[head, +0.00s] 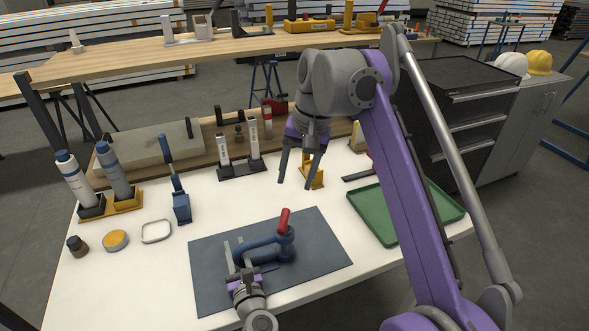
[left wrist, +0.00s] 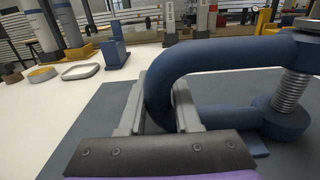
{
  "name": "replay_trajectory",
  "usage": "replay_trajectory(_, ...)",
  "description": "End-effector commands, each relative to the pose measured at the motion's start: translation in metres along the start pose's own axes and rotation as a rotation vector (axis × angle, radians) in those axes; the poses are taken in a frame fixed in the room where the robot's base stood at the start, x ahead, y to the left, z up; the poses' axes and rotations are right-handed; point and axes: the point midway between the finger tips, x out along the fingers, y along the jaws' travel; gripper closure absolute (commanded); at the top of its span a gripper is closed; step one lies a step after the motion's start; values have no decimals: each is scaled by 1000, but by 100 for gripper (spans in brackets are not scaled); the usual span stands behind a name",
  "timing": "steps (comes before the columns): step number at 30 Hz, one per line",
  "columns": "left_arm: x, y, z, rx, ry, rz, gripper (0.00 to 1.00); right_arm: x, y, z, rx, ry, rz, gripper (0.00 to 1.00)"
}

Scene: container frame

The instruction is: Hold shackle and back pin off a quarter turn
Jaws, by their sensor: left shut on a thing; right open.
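A blue shackle (head: 262,249) lies on the dark grey mat (head: 215,294), with its bow to the left and its pin end to the right. Its pin has a red handle (head: 284,220) that sticks up and leans slightly right. In the left wrist view the bow of the shackle (left wrist: 163,88) sits between the fingers, and the threaded pin (left wrist: 291,92) shows at the right. My left gripper (head: 232,258) is shut on the bow. My right gripper (head: 299,169) is open and empty, above and behind the shackle, apart from the red handle.
A green tray (head: 449,207) lies at the right. Bottles (head: 112,170), a blue stand (head: 181,207), a yellow-topped tin (head: 115,240) and a pale ring (head: 156,232) stand at the left. A wooden board with upright holders (head: 202,151) lines the back.

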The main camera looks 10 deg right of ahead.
Motion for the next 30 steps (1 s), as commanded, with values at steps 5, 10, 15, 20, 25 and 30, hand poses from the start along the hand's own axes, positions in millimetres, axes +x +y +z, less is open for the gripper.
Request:
replay_trajectory(5,0,0,-1,0,1,-1,45,0,0,0,0,0,0,43)
replay_trajectory(10,0,0,0,0,1,-1,33,0,0,0,0,0,0,43)
replay_trajectory(15,0,0,0,0,0,0,33,0,0,0,0,0,0,43)
replay_trajectory(20,-12,-1,0,-1,0,-2,33,0,0,0,0,0,0,43)
replay_trajectory(25,-45,-2,0,-1,1,-5,33,0,0,0,0,0,0,43)
replay_trajectory(30,-82,-1,0,-1,0,-5,33,0,0,0,0,0,0,43)
